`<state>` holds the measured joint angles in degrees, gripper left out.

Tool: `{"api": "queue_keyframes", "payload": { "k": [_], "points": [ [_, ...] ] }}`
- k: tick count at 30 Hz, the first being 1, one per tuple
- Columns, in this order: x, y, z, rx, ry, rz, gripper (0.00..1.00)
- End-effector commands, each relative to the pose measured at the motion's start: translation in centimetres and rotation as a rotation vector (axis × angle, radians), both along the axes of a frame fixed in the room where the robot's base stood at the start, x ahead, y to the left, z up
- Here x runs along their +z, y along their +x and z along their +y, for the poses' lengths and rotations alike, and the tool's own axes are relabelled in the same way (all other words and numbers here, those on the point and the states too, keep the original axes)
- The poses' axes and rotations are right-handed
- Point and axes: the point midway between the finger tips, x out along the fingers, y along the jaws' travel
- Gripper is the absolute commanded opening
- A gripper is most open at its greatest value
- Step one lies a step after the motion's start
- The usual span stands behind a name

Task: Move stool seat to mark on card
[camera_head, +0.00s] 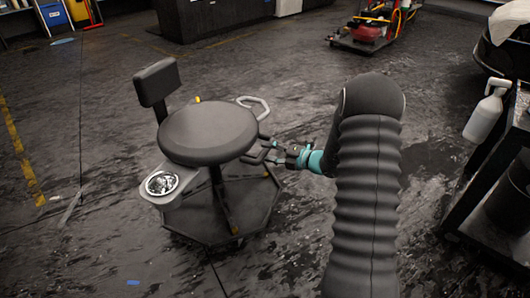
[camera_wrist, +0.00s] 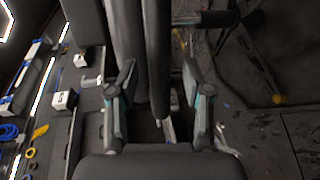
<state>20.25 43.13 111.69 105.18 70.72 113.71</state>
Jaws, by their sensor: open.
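The stool stands left of centre in the head view, with a round dark seat (camera_head: 208,133), a small backrest (camera_head: 157,82) and an octagonal base (camera_head: 225,222). My gripper (camera_head: 268,153) is just right of the seat, at about the height of its lower edge, close to dark bars there. In the wrist view my gripper (camera_wrist: 158,72) has its fingers spread. Dark upright parts, which look like the stool's, show between and beyond them; I cannot tell whether they touch. I cannot make out the card or its mark in either view.
A side tray with a shiny bowl (camera_head: 161,183) juts from the stool's front left. A grey loop handle (camera_head: 254,106) is behind its right side. A dark cart with a white spray bottle (camera_head: 485,112) is at the right. The floor left of the stool is mostly clear.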

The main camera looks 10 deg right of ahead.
Motion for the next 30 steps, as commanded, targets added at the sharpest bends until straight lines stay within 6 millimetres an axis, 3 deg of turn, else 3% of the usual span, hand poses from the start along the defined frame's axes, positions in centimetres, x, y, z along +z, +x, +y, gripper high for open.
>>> {"api": "queue_keyframes", "payload": {
  "k": [6,16,22,30],
  "points": [
    [-0.4,1.2,1.3,0.000,-0.001,0.000,0.49],
    [-0.4,1.4,1.5,-0.001,-0.001,-0.001,0.49],
    [-0.4,1.4,1.5,0.000,-0.001,0.000,0.02],
    [-0.2,1.4,1.6,0.000,-0.001,-0.001,0.00]
  ]
}}
